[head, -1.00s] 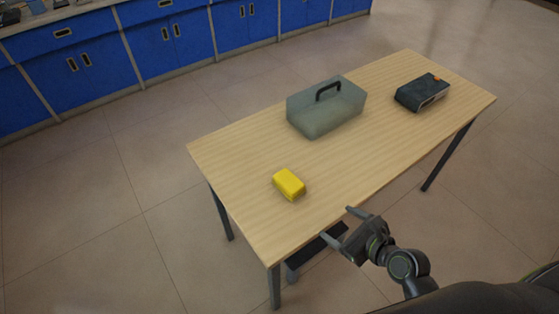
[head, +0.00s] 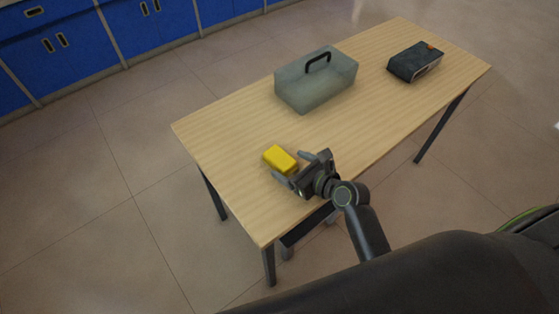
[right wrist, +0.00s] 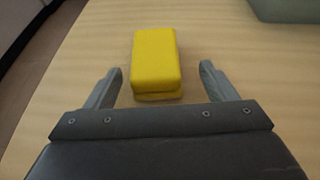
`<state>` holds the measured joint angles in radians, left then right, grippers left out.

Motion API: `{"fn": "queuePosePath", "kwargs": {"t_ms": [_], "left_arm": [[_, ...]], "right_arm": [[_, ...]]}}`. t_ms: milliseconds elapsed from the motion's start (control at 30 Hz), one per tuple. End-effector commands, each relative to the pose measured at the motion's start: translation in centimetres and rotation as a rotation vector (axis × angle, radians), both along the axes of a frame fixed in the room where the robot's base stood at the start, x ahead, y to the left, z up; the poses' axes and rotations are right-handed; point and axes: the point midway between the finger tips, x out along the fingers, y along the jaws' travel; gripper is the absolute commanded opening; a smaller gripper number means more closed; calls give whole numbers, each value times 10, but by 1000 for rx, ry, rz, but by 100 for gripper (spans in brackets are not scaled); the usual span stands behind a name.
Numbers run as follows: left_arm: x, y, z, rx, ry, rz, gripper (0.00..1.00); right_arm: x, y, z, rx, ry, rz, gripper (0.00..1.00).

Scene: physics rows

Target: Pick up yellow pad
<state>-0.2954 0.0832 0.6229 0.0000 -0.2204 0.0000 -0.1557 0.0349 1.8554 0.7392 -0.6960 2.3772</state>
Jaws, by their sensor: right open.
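The yellow pad (head: 279,159) lies on the wooden table (head: 230,130), near its front left part. It also shows in the right wrist view (right wrist: 157,62), just ahead of the fingers. My right gripper (head: 288,167) is open, with its fingers pointing at the pad. In the right wrist view the gripper (right wrist: 162,80) has one finger to each side of the pad's near end, with a gap on both sides. The fingers do not touch it. My left gripper is not in view.
A grey-green translucent box with a dark handle (head: 316,82) stands behind the pad. A dark box (head: 414,63) lies at the table's far right. Blue cabinets (head: 70,45) line the back. The table's left part is clear.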

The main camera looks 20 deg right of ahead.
Motion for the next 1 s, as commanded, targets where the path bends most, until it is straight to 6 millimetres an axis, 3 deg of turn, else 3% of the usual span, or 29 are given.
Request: {"fn": "queuePosePath", "kwargs": {"t_ms": [333,667,1000], "left_arm": [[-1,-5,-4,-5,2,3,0],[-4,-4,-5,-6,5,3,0],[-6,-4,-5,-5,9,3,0]], "right_arm": [[37,23,-10,0,-2,-1,78],[43,26,-13,-1,0,-2,78],[43,26,-13,-1,0,-2,35]]}}
